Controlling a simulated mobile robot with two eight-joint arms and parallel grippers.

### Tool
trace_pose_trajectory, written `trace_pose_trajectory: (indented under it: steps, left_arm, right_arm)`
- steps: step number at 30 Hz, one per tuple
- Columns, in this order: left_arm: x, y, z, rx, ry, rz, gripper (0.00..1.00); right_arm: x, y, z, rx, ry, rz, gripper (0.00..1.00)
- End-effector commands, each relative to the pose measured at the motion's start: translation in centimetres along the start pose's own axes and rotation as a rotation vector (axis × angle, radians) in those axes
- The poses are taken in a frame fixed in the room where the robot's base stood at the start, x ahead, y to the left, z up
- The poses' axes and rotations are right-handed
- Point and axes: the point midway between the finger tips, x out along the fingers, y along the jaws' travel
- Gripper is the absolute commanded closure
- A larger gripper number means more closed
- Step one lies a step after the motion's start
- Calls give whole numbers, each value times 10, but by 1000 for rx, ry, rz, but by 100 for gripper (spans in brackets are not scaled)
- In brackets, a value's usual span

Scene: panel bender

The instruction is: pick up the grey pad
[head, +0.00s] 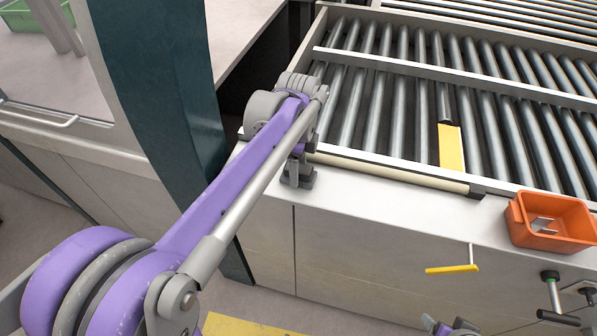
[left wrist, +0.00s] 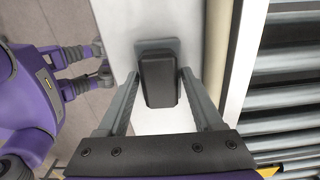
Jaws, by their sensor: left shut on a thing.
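The grey pad (left wrist: 158,80) is a dark block between the two fingers of my left gripper (left wrist: 157,100) in the left wrist view. A paler grey flat part shows at its far end. In the head view my left gripper (head: 298,176) points down at the pale ledge in front of the rollers, shut on the pad, which is mostly hidden there. I cannot tell whether the pad touches the ledge. My right gripper (head: 447,327) shows only partly at the bottom edge of the head view, with its fingertips apart and nothing seen between them.
A roller bed (head: 375,95) with a metal rail lies behind the ledge (head: 400,200). An orange bin (head: 552,222) stands on the ledge at the right. A yellow-handled lever (head: 452,269) sticks out from the cabinet front. A dark teal column (head: 165,100) stands left of my left gripper.

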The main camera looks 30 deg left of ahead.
Motion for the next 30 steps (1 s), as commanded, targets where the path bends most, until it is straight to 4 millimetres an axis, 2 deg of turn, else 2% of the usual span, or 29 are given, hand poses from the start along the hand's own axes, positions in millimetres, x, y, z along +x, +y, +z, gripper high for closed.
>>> trace_pose_trajectory:
  steps: [5, 8, 15, 21, 25, 30]
  left_arm:
    - [-2, 0, 0, 0, 0, 0, 87]
    - [-13, 0, 0, 0, 0, 0, 87]
    - [-61, 0, 0, 0, 0, 0, 87]
    - [-92, 0, 0, 0, 0, 0, 87]
    - [-100, 0, 0, 0, 0, 0, 87]
    - [-100, 0, 0, 0, 0, 0, 87]
  right_arm:
    - [0, 0, 0, 0, 0, 0, 28]
    - [-1, 0, -1, 0, 1, 0, 28]
    - [-4, 0, -4, 0, 3, 0, 28]
    - [-6, 0, -6, 0, 4, 0, 28]
    - [-7, 0, -6, 0, 5, 0, 28]
    - [-7, 0, -6, 0, 4, 0, 28]
